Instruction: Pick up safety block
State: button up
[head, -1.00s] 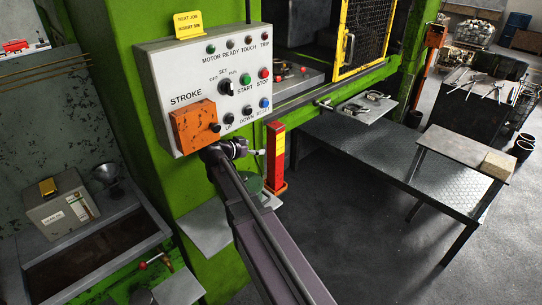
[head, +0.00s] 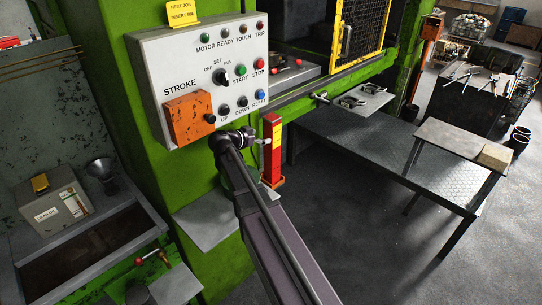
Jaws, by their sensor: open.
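The safety block, seen as a tall narrow red block (head: 268,172) with a yellow label, stands upright in the head view, right of the control panel and against the green press frame. My gripper (head: 264,141) is small in this view. It reaches toward the block's left side at about the label's height, open and with nothing seen in it. Its fingertips seem very close to the block; I cannot tell whether they touch it. My arm hides the area just left of the block's foot.
The grey control panel (head: 150,75) with an orange box (head: 189,119) is close above and left of my gripper. A grey shelf (head: 207,222) juts out below. A dark metal table (head: 380,160) stands right of the block. Open floor lies at the lower right.

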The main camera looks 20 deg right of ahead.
aim_at(267, 135)
jog(key=shift+x, duration=0.8)
jog(key=b+x, duration=0.1)
jog(key=x, duration=0.1)
jog(key=b+x, duration=0.1)
jog(key=x, duration=0.1)
jog(key=shift+a+f, duration=0.1)
jog(key=shift+f, duration=0.2)
jog(key=shift+w+d+f, duration=0.1)
jog(key=shift+w+d, duration=0.1)
jog(key=shift+d, duration=0.3)
jog(key=c, duration=1.2)
jog(key=shift+r, duration=0.3)
